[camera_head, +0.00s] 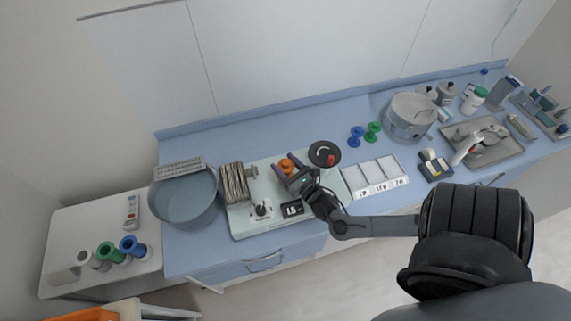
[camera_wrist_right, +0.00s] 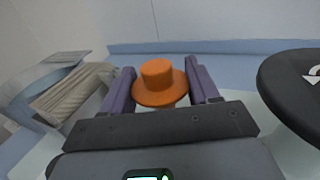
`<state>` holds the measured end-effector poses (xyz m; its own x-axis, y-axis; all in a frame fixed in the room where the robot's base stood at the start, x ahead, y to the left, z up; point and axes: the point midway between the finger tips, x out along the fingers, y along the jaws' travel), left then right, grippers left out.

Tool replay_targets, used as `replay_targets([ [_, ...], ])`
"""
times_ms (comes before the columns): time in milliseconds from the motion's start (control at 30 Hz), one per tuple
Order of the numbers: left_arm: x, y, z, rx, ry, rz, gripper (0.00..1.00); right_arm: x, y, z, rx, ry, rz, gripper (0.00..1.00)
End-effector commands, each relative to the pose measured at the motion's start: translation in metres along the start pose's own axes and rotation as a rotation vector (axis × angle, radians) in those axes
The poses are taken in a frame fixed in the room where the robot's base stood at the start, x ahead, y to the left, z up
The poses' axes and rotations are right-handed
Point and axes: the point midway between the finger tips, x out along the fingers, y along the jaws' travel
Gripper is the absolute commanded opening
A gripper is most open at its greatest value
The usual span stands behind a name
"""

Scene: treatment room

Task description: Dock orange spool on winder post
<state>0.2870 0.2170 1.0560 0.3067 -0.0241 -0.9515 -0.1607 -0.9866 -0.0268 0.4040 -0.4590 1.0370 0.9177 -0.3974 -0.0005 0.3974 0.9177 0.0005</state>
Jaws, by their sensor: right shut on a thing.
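The orange spool (camera_head: 287,166) is between the purple fingers of my right gripper (camera_head: 284,174), over the white board (camera_head: 240,227). In the right wrist view, the spool (camera_wrist_right: 159,82) stands roughly upright between the two fingers (camera_wrist_right: 160,90), its round knob and wide flange showing; its lower part is mostly hidden. My right gripper is shut on it. On the board are a small white block with a dark post (camera_head: 262,208), a dark disc (camera_head: 324,153) with a red part, and a display (camera_head: 292,209). I cannot tell which is the winder post. My left gripper is not in view.
A ribbed block (camera_head: 236,182) and a grey-blue basin (camera_head: 186,202) stand left of the gripper. Blue (camera_head: 356,136) and green (camera_head: 373,131) spools stand behind a white compartment tray (camera_head: 374,178). A round pot (camera_head: 410,116) is farther right. Bare counter lies behind the board.

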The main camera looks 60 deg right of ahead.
Motion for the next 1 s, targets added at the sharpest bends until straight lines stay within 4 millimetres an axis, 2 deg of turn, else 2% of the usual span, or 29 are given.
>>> replay_targets([
  [933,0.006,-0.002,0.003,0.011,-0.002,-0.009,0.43,0.0,0.0,-0.013,0.0,-0.001,0.0,0.3],
  [967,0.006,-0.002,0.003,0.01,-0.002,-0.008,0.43,0.0,0.0,-0.012,0.0,-0.001,0.0,0.64],
  [1000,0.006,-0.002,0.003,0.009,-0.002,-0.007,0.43,0.0,0.0,-0.012,0.0,-0.001,0.0,0.7],
])
